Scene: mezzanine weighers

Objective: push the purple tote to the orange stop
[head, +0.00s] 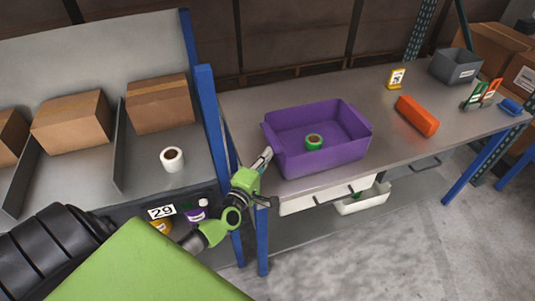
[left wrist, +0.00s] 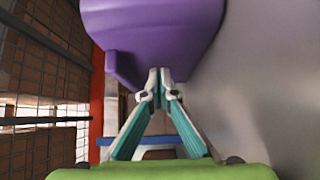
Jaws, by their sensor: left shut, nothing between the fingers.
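The purple tote (head: 325,157) sits upright on the grey table, with a green tape roll (head: 314,142) inside it. The orange stop (head: 417,116) is a long block lying on the same table to the right, with bare tabletop between it and the tote. My left gripper (head: 266,156) is shut and empty at the tote's left end. In the left wrist view its fingertips (left wrist: 160,88) meet just at the purple tote (left wrist: 155,35); I cannot tell whether they touch it. My right gripper is not in view.
A grey bin (head: 456,66), a yellow sign (head: 396,79) and a blue item (head: 511,107) stand on the table (head: 376,150). A blue post (head: 215,130) rises left of it. Left shelving holds cardboard boxes (head: 160,103) and a white roll (head: 172,159).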

